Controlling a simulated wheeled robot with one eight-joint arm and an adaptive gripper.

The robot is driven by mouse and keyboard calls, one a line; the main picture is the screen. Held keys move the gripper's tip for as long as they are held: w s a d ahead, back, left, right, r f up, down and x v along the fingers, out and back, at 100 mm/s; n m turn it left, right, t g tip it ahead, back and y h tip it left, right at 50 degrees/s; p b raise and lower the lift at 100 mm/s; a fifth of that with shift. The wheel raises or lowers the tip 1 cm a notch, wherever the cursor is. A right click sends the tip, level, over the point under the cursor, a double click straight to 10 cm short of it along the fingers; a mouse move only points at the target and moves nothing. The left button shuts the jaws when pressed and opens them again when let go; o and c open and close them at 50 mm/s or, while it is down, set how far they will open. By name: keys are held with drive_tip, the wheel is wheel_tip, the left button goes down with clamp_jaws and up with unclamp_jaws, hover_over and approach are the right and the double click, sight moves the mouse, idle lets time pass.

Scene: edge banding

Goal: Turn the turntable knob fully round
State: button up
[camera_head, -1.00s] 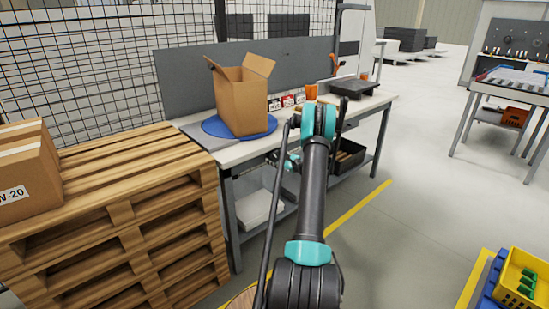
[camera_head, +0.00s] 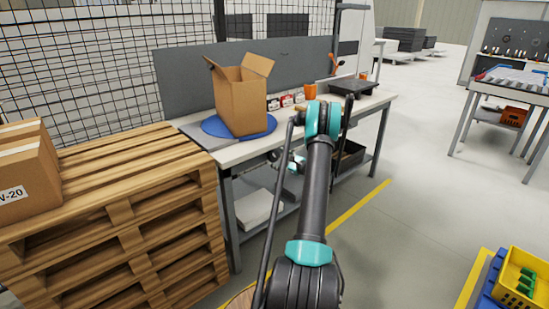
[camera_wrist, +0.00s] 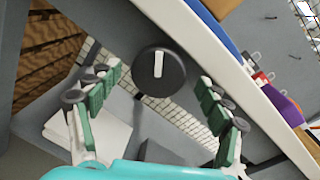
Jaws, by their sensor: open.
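The turntable knob (camera_wrist: 171,76) is a round dark knob with a white pointer bar, in the upper middle of the wrist view. It sits beside the bench's pale front edge. My gripper (camera_wrist: 160,90) is open, with one green-padded finger to the left of the knob and one to the right. The fingers look apart from the knob. In the head view my gripper (camera_head: 284,161) is small and partly hidden by my arm, by the bench front. The blue turntable (camera_head: 211,127) lies on the bench under an open cardboard box (camera_head: 241,100).
The workbench (camera_head: 236,152) carries small boxes, an orange cup (camera_head: 310,91) and a black tray (camera_head: 353,87). White stacked sheets (camera_head: 258,207) lie on its lower shelf. A pallet stack (camera_head: 120,215) stands at left. The floor at right is clear up to a yellow crate (camera_head: 525,278).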

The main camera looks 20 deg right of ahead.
drive_tip(key=v, duration=0.8)
drive_tip(key=shift+s+d, duration=0.2)
drive_tip(key=shift+s, duration=0.2)
